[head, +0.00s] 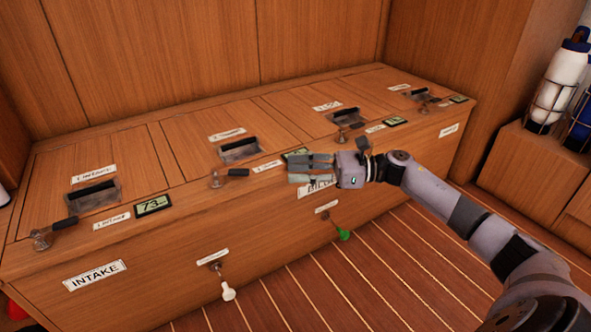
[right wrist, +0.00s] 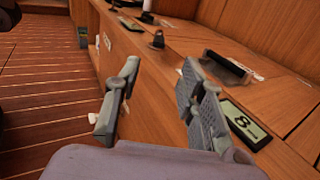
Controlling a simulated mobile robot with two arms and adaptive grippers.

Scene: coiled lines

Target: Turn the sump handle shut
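A wooden locker bench has several small levers along its top front edge. The left lever (head: 58,225) is by the INTAKE label, with another lever (head: 230,174) to its right. My right gripper (head: 290,169) is at the bench's front edge, partly covering a plate and a display. Its fingers are apart and empty, also in the right wrist view (right wrist: 162,105). My left gripper is out of view.
A white pull (head: 228,290) and a green pull (head: 343,235) hang on the bench front. Recessed black grips (head: 94,193) and a display reading 73 (head: 153,205) are on top. Bottles (head: 558,80) stand in racks at right. The striped floor (head: 390,265) is clear.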

